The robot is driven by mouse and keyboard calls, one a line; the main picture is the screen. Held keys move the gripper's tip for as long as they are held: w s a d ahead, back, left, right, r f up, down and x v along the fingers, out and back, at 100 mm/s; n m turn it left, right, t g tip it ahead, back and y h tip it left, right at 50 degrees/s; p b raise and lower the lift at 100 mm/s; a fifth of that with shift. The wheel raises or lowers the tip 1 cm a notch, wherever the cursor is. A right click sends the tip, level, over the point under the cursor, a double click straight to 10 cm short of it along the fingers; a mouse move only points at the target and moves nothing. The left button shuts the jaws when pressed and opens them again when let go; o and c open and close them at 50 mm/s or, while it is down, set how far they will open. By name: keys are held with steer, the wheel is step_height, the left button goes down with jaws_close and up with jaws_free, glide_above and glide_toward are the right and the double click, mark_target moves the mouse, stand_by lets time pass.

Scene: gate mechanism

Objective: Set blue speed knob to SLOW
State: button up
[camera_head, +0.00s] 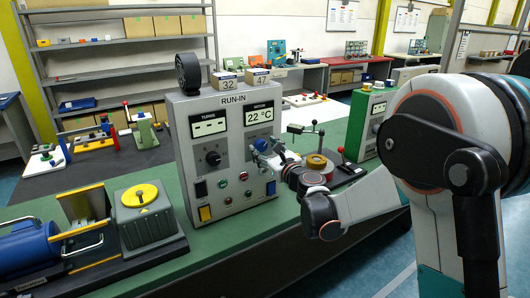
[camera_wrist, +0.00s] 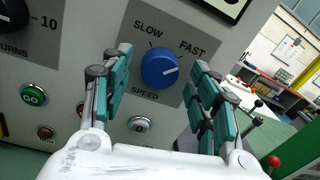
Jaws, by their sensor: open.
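The blue speed knob (camera_wrist: 160,68) is on the grey RUN-IN panel (camera_head: 222,165), between the printed words SLOW at upper left and FAST at upper right. Its pale pointer mark faces right, toward the FAST side. My gripper (camera_wrist: 160,60) is open, with one teal-padded finger on each side of the knob in the wrist view. Gaps show between the pads and the knob there. In the head view my gripper (camera_head: 266,152) is at the panel front and partly hides the knob.
Beside the knob are a black TURNS knob (camera_head: 213,158), a green GO button (camera_wrist: 33,94) and a grey 0 button (camera_wrist: 139,124). A red-knobbed lever (camera_head: 343,151) stands right of the panel. A yellow-topped box (camera_head: 140,196) stands left on the green bench.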

steer(key=shift+w+a, duration=0.15)
steer(key=shift+w, duration=0.05)
steer(key=c, duration=1.1)
